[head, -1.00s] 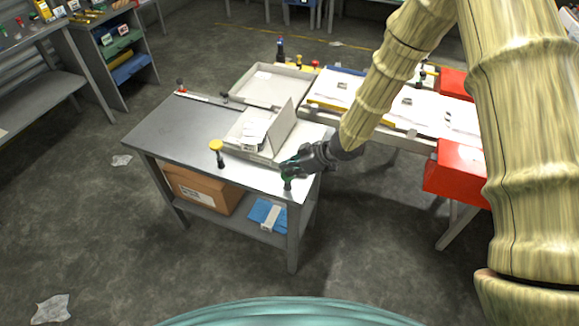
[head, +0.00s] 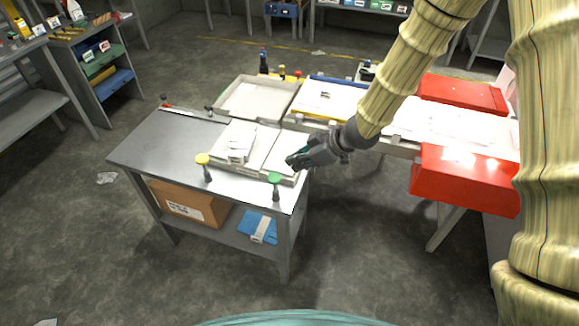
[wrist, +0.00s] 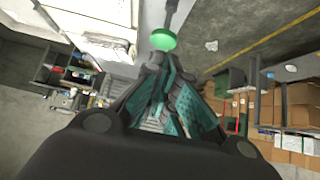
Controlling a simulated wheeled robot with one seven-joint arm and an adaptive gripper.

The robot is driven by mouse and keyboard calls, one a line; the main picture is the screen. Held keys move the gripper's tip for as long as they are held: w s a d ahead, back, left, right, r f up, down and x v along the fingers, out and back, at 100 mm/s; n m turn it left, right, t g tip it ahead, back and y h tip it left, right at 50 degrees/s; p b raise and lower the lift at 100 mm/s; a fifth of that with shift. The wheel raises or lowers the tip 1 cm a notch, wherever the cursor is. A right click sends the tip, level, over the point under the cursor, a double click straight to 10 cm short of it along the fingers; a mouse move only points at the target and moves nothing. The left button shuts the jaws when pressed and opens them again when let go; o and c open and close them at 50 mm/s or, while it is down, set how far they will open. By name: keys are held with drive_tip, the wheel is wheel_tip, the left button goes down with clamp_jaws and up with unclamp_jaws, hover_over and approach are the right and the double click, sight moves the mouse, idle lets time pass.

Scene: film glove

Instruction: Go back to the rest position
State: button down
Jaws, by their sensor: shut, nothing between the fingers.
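My gripper (head: 300,160) is shut and empty. In the head view it hangs above the right end of the grey table (head: 160,143), over the edge of a pale open box (head: 283,150). In the wrist view the fingers of my gripper (wrist: 172,100) meet with nothing between them. A green-topped tool (head: 275,180) stands upright on the table's front right corner, apart from the fingers. Its green top (wrist: 163,40) also shows beyond the fingertips in the wrist view.
A yellow-topped tool (head: 203,160) stands at the table's front edge. A grey tray (head: 255,100) lies behind the pale box. Red bins (head: 465,180) and a white work surface (head: 450,128) are to the right. A cardboard box (head: 188,203) sits on the lower shelf. The floor in front is clear.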

drive_tip(key=shift+s+d+r, duration=0.15)
drive_tip(key=shift+d+r, duration=0.1)
drive_tip(key=shift+r, duration=0.05)
idle(0.4)
drive_tip(key=s+d+f+m+h, duration=0.25)
drive_tip(key=s+f+m, duration=0.25)
drive_tip(key=s+f, duration=0.45)
drive_tip(key=s+d+f+m+h, duration=0.1)
drive_tip(key=s+d+f+m, duration=0.25)
drive_tip(key=s+f, duration=0.6)
drive_tip(key=s+d+f+m+g+h, duration=0.1)
drive_tip(key=s+d+f, duration=0.3)
drive_tip(key=s, duration=0.5)
drive_tip(key=s+d+f+m+g+h, duration=0.2)
drive_tip(key=s+d+f+m+h, duration=0.1)
drive_tip(key=s, duration=0.6)
wheel_tip(320, 180, down, 2)
drive_tip(key=shift+s+d+f+m+g+h+b, duration=0.2)
drive_tip(key=shift+d+m+g+h+b, duration=0.15)
drive_tip(key=shift+d+m, duration=0.65)
